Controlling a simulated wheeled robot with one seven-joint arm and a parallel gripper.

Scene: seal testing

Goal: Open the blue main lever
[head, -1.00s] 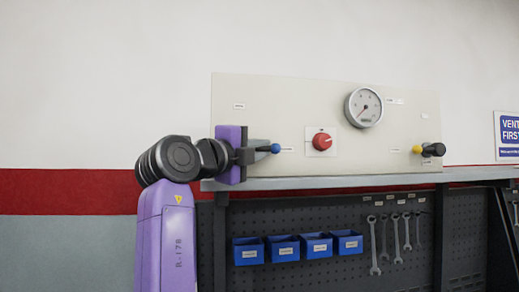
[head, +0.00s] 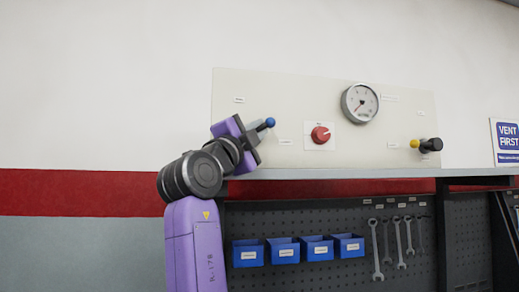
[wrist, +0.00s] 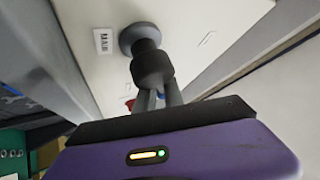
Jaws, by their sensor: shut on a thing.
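The blue main lever's ball tip (head: 270,122) shows at the left part of the pale panel (head: 330,100), pointing up and to the right. My gripper (head: 256,132) is shut on the lever just behind the ball, and it is tilted with it. In the wrist view, the two fingers of my gripper (wrist: 159,98) reach toward a dark round valve part (wrist: 140,38) beside a label reading MAIN (wrist: 102,41). The grasped part of the lever is mostly hidden by the fingers and my gripper body.
A red knob (head: 320,135) and a round gauge (head: 360,103) are to the right on the panel. A yellow-tipped lever on a dark valve (head: 430,145) is at the far right. A ledge (head: 370,174) runs below, with blue bins (head: 283,250) and hanging wrenches under it.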

